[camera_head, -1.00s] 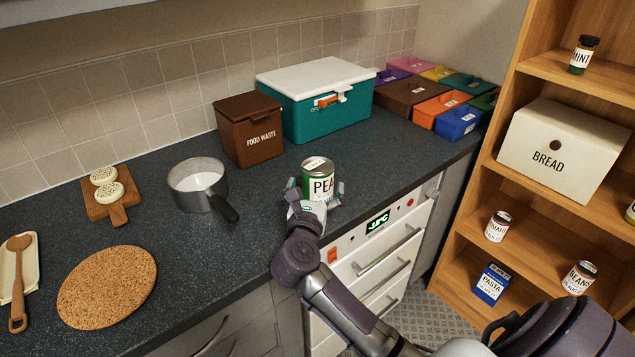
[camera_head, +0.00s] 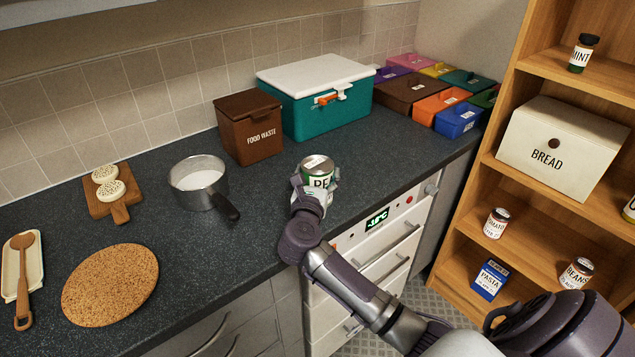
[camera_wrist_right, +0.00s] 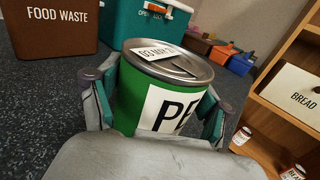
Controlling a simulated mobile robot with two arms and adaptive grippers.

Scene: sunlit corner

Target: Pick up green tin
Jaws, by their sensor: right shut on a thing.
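The green tin (camera_head: 318,166) has a silver lid and a white label, of which "PE" can be read. It is upright at the front of the dark worktop in the head view. My right gripper (camera_head: 315,186) is shut on it from the front, with a finger on each side. In the right wrist view the tin (camera_wrist_right: 165,82) fills the space between the pads of the gripper (camera_wrist_right: 160,112), and its lid carries a date label. The tin's base is hidden, so I cannot tell whether it touches the worktop. My left gripper is not in view.
A saucepan (camera_head: 197,183) stands left of the tin, its handle pointing toward the front edge. A brown food waste bin (camera_head: 248,130) and a teal box with a white lid (camera_head: 316,105) stand behind. Wooden shelves (camera_head: 535,225) rise on the right. Worktop right of the tin is clear.

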